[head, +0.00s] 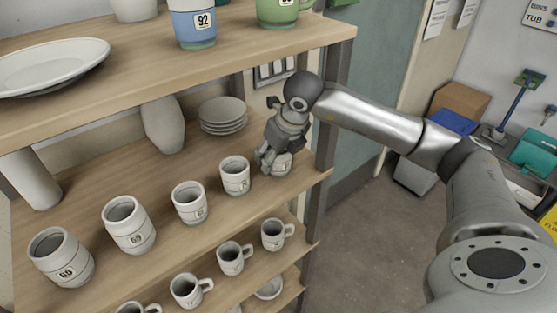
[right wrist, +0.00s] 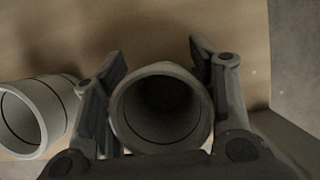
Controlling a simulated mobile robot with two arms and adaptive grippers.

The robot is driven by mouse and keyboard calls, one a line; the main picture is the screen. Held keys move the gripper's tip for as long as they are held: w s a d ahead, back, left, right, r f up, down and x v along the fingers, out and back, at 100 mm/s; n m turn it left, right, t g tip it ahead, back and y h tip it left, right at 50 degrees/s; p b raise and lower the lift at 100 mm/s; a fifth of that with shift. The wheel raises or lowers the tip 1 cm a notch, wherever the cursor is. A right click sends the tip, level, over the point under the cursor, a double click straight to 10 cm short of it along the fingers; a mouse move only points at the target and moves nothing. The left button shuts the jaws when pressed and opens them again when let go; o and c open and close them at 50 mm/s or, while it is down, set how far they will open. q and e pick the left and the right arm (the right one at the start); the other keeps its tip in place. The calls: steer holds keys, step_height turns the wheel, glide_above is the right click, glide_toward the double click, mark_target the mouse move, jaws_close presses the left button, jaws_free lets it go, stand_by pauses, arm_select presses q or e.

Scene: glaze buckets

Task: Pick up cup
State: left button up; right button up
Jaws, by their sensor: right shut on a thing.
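A pale grey cup (head: 281,164) stands at the right end of the middle shelf, its upper part hidden by my gripper. My right gripper (head: 268,158) is at this cup, pointing down. In the right wrist view the cup (right wrist: 162,142) is seen from above, its round mouth between the two fingers of the gripper (right wrist: 160,85). The fingers are shut on its sides. The cup looks upright, and I cannot tell whether it is off the shelf. My left gripper is not in view.
Several similar cups stand left of it; the nearest (head: 235,176) also shows in the right wrist view (right wrist: 32,115). Stacked plates (head: 223,115) and a vase (head: 163,124) stand behind. The upper shelf (head: 130,82) is overhead, and a dark post (head: 327,135) stands close at right. Handled mugs (head: 234,258) fill the shelf below.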

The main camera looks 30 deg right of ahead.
steer(key=shift+r, duration=0.1)
steer(key=shift+c, duration=1.4)
steer(key=shift+r+b, duration=0.5)
steer(key=shift+r, duration=0.1)
step_height(320, 180, up, 2)
steer(key=shift+r+b, duration=0.15)
steer(key=shift+b, duration=0.55)
steer(key=s+d+b, duration=0.1)
steer(key=s+b, duration=0.7)
steer(key=s, duration=1)
steer(key=shift+d, duration=0.2)
